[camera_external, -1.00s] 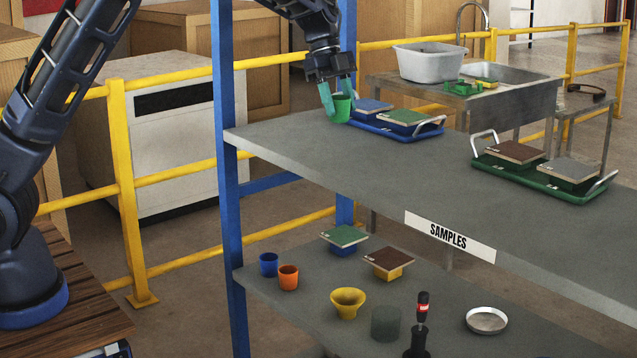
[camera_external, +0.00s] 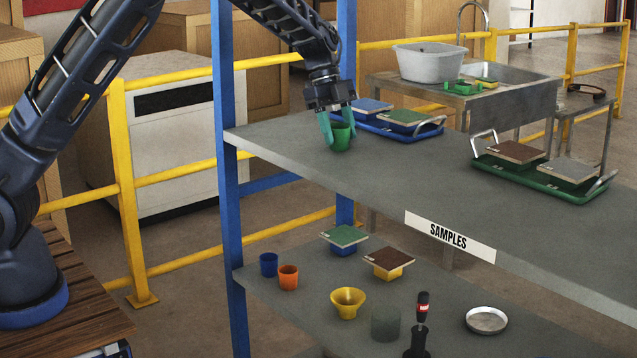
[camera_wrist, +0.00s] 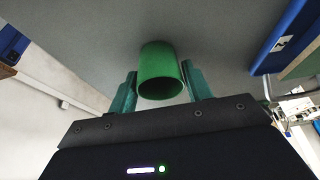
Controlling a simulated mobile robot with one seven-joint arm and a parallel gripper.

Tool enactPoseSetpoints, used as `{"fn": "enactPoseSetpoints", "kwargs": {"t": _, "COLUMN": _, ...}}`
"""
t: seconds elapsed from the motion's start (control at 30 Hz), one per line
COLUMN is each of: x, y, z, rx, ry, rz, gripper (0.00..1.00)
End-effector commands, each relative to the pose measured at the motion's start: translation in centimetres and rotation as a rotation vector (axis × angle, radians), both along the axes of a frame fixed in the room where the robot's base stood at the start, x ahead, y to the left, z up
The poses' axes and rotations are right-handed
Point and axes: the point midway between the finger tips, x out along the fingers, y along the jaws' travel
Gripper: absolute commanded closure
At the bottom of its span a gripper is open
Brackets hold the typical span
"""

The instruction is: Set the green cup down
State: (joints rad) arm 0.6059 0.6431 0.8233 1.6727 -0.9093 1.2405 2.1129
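The green cup (camera_external: 341,138) is upright over the left part of the upper grey shelf, in front of the blue tray. Whether its base touches the shelf or is just above it I cannot tell. My gripper (camera_external: 338,125) has its teal fingers on either side of the cup, closed on it. In the wrist view the cup (camera_wrist: 159,68) lies between the fingertips of my gripper (camera_wrist: 160,75), its open rim toward the camera.
The blue tray (camera_external: 430,132) with tiled samples is close behind the cup. A green tray (camera_external: 540,182) stands farther right. The grey upper shelf (camera_external: 400,175) is clear between them. A blue post (camera_external: 228,150) stands at the shelf's left end. Several cups and samples are on the lower shelf.

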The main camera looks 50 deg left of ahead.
Motion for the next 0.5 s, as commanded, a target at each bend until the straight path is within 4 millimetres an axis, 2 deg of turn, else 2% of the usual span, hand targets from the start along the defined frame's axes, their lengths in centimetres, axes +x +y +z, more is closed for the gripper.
{"fn": "enactPoseSetpoints", "kwargs": {"t": 0.03, "x": 0.01, "y": -0.01, "z": 0.02, "rx": 0.0, "ry": 0.0, "rz": 0.0, "gripper": 0.4}}
{"fn": "enactPoseSetpoints", "kwargs": {"t": 0.07, "x": 0.01, "y": -0.01, "z": 0.02, "rx": 0.0, "ry": 0.0, "rz": 0.0, "gripper": 0.34}}
{"fn": "enactPoseSetpoints", "kwargs": {"t": 0.37, "x": 0.01, "y": 0.01, "z": 0.06, "rx": 0.001, "ry": 0.0, "rz": 0.0, "gripper": 0.34}}
{"fn": "enactPoseSetpoints", "kwargs": {"t": 0.5, "x": 0.06, "y": 0.25, "z": 0.77, "rx": 0.0, "ry": -0.002, "rz": 0.002, "gripper": 0.34}}
